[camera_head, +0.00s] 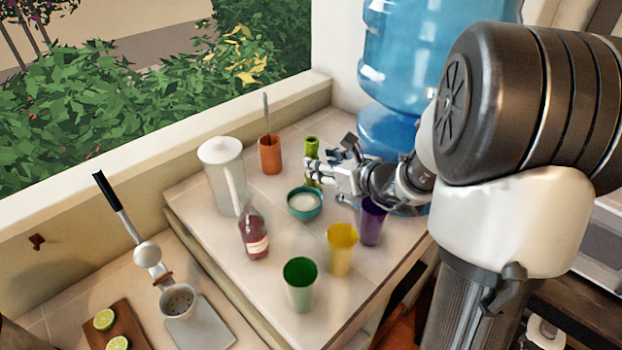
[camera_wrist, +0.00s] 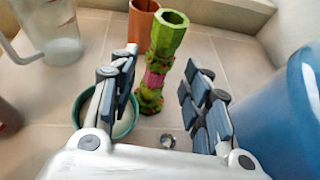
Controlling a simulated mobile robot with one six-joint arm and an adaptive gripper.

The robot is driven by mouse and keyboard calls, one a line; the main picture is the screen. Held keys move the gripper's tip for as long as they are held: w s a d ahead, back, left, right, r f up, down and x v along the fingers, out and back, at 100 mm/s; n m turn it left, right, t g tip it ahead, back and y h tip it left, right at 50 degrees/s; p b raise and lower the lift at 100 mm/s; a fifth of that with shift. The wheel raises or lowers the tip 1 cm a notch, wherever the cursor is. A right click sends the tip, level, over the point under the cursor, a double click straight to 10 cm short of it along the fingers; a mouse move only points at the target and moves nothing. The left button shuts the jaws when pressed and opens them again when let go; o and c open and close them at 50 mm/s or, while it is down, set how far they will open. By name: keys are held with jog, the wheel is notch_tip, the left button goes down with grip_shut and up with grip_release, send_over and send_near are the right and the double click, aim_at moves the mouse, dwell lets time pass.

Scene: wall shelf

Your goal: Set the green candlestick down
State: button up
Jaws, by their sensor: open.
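The green candlestick (camera_wrist: 166,38), with a pink band around its middle, stands upright on the tiled counter in the wrist view. In the head view the candlestick (camera_head: 311,147) shows behind my gripper, its lower part partly hidden. My gripper (camera_head: 312,168) is open. In the wrist view its fingers (camera_wrist: 165,97) are spread, with the candlestick between and beyond them. I cannot tell whether either finger touches it.
A teal bowl (camera_head: 305,212) sits close beside my gripper. An orange cup (camera_head: 270,163), a white pitcher (camera_head: 222,170), a bottle (camera_head: 254,240), and purple (camera_head: 371,229), yellow (camera_head: 340,257) and green (camera_head: 300,293) cups stand around. A blue water jug (camera_wrist: 291,97) is at right.

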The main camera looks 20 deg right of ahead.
jog(key=b, duration=0.1)
send_over(312, 184)
jog(key=w, duration=0.1)
jog(key=shift+d+f, duration=0.2)
jog(key=shift+f, duration=0.65)
jog(key=shift+c, duration=0.6)
grip_shut()
